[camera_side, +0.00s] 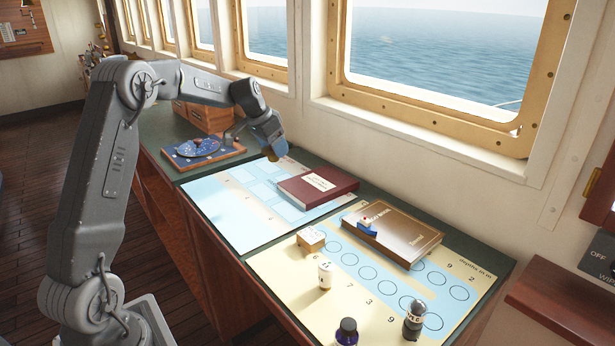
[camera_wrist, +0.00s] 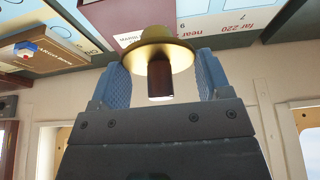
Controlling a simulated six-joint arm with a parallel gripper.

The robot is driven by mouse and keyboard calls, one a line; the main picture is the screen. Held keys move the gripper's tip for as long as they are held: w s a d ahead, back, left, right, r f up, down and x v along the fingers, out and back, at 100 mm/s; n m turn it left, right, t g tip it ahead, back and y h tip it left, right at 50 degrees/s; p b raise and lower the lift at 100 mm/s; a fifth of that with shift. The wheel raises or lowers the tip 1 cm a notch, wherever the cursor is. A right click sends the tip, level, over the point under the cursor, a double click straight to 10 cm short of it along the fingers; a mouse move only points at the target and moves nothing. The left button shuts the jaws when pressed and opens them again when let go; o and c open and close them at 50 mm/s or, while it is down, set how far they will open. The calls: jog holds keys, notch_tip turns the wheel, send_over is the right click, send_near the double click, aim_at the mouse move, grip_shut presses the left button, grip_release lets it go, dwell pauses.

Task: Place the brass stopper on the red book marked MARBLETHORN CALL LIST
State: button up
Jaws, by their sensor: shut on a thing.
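The brass stopper (camera_wrist: 152,52), a round brass flange with a dark brown plug, sits between the two blue fingers of my gripper (camera_wrist: 162,78) in the wrist view. My gripper is shut on it. In the side view my gripper (camera_side: 270,145) is in the air to the left of and behind the red book, and only a small brass bit of the stopper (camera_side: 272,157) shows below the fingers. The red book (camera_side: 345,185) lies flat on the blue chart, with a white label on its cover and nothing on it. Part of its label shows in the wrist view behind the stopper.
A brown book (camera_side: 405,240) lies to the right with a small blue-and-white boat (camera_side: 366,226) on it. A wooden block (camera_side: 311,239), a white cylinder (camera_side: 326,273), a dark bottle (camera_side: 346,332) and a black-and-grey piece (camera_side: 414,320) stand nearby. A blue dial board (camera_side: 203,149) lies left; window wall behind.

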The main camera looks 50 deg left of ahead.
jog(key=w+d+f, duration=0.1)
jog(key=w, duration=0.1)
jog(key=w+d+f, duration=0.4)
jog(key=shift+w+d, duration=0.1)
jog(key=shift+f, duration=1.95)
jog(key=o, duration=1)
jog(key=shift+f, duration=0.15)
jog(key=shift+c, duration=0.2)
